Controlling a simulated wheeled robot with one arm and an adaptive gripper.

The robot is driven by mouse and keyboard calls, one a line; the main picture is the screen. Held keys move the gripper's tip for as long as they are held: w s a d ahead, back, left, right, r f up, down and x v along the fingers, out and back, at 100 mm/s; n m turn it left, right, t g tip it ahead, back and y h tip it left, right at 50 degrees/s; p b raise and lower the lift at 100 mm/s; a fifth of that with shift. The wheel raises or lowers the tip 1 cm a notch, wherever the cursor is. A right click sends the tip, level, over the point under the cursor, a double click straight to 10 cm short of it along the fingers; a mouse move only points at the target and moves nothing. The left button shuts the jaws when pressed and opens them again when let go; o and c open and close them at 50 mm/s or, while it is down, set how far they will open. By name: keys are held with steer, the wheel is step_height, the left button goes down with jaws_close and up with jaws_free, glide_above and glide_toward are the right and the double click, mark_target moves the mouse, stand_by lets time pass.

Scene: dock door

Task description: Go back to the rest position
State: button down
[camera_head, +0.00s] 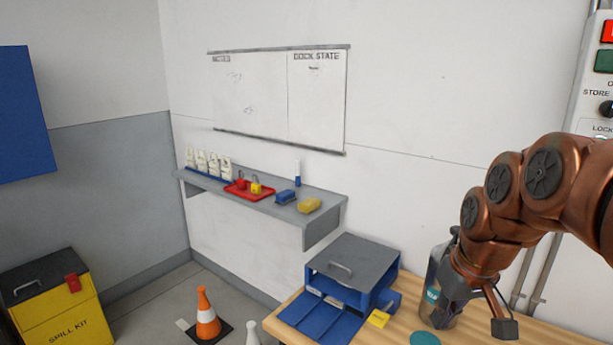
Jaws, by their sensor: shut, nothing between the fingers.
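My copper-coloured arm comes in from the right edge, and my dark gripper (443,312) hangs at its end, pointing down over the wooden table (462,336). The gripper is shut and empty. A clear bottle with a teal label (432,293) stands on the table, partly hidden behind the gripper. I cannot tell whether the two touch.
A blue box with a grey lid (352,262) and a yellow block (378,318) sit on the table, with a teal disc (425,339) at the front. A wall shelf (325,222) holds small items. A cone (207,318) and spill kit (62,318) stand left. A control panel (592,100) is at right.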

steer(key=s+a+f+g, duration=0.1)
steer(key=s+f, duration=0.2)
steer(key=s, duration=0.4)
steer(key=s+a+f+m+g, duration=0.1)
steer(key=s+a+f, duration=0.1)
steer(key=s+f, duration=0.2)
steer(key=s+a+f+g+h, duration=0.1)
steer(key=s+f+g, duration=0.1)
steer(key=s, duration=0.8)
steer(key=shift+s+a+f+m+p, duration=0.3)
steer(key=shift+s+f+p, duration=0.1)
steer(key=shift+f, duration=0.4)
